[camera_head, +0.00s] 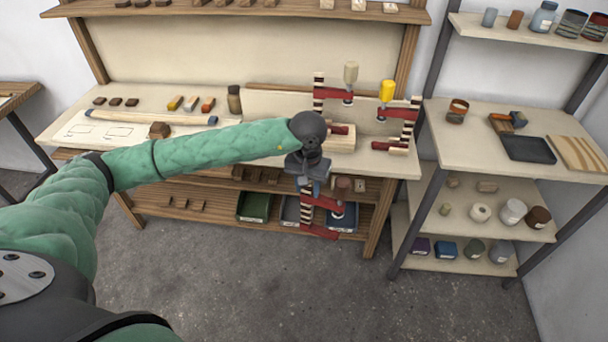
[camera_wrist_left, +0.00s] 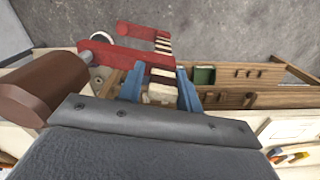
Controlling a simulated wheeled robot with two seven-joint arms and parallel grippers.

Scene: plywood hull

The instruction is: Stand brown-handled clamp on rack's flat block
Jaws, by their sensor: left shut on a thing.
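My left gripper (camera_head: 306,182) is shut on the brown-handled clamp (camera_head: 321,203), which has red jaws and a striped bar. It holds the clamp in front of the bench's front edge, above the floor. In the left wrist view the clamp's red jaw (camera_wrist_left: 115,56) and brown handle (camera_wrist_left: 42,90) lie to the left of the blue fingers (camera_wrist_left: 160,88). A pale wooden block (camera_head: 342,142) sits on the bench at the rack, partly hidden by my wrist. Clamps with a beige handle (camera_head: 351,73) and a yellow handle (camera_head: 387,91) stand upright there. My right gripper is out of view.
The bench (camera_head: 70,130) holds a paper plan, small coloured blocks and a dark jar (camera_head: 234,99). Green and grey bins (camera_head: 254,206) sit on the lower shelf behind the held clamp. A shelf unit (camera_head: 480,125) stands close on the right. The floor in front is clear.

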